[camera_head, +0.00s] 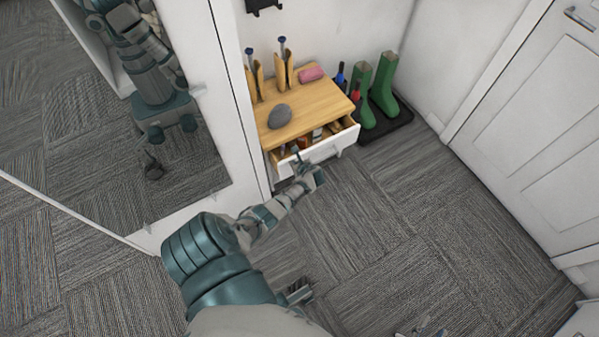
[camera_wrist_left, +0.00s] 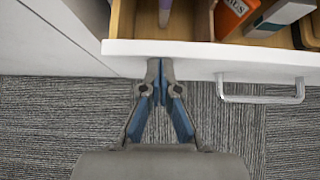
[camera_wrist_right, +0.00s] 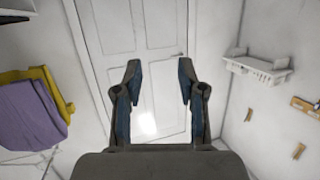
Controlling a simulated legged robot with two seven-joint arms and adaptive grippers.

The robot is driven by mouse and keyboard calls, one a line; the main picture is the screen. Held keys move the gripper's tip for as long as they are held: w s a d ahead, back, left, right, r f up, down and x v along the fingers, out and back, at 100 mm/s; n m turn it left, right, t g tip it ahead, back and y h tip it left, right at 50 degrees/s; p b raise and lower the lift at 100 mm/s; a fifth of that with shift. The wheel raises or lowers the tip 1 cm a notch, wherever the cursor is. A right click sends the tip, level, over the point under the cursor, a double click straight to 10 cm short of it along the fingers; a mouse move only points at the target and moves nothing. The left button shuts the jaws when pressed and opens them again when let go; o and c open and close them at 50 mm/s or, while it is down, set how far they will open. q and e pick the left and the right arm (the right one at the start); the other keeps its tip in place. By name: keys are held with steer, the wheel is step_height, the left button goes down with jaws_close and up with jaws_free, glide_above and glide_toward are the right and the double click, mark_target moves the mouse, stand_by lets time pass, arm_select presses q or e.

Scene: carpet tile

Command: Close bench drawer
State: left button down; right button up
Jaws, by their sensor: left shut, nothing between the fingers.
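The bench has a wooden top (camera_head: 300,104) and an open drawer with a white front (camera_head: 326,150), which stands out from the bench so its contents show. In the left wrist view the white drawer front (camera_wrist_left: 205,52) spans the picture, with a metal bar handle (camera_wrist_left: 262,98) on it. My left gripper (camera_head: 298,158) is at the left part of the drawer front. Its closed fingertips (camera_wrist_left: 160,64) are at the front, left of the handle; I cannot tell whether they touch. My right gripper (camera_wrist_right: 160,75) is open and empty, facing a white door.
A grey stone (camera_head: 280,116), a pink item (camera_head: 312,74) and wooden holders stand on the bench. Green boots (camera_head: 385,84) stand on a black tray to its right. A mirror panel is at the left. The carpet (camera_head: 400,220) before the drawer is clear.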

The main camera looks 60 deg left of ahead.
mark_target(290, 158)
arm_select(q)
steer(key=a, duration=0.3)
steer(key=shift+w+a+f+b, duration=0.15)
steer(key=shift+a+b, duration=0.15)
steer(key=shift+a, duration=0.1)
steer(key=shift+w+a, duration=0.1)
steer(key=shift+a, duration=0.85)
arm_select(e)
steer(key=shift+w+a+r+t+y, duration=0.1)
steer(key=shift+w+r+t+y, duration=0.05)
steer(key=shift+r+t, duration=0.25)
steer(key=shift+w+a+r+t+y, duration=0.1)
steer(key=shift+w+a+r+t, duration=0.1)
steer(key=shift+r+t, duration=0.25)
steer(key=shift+w+a+r+t+y, duration=0.15)
steer(key=shift+r+t, duration=0.1)
steer(key=shift+r, duration=0.3)
steer(key=shift+d, duration=0.1)
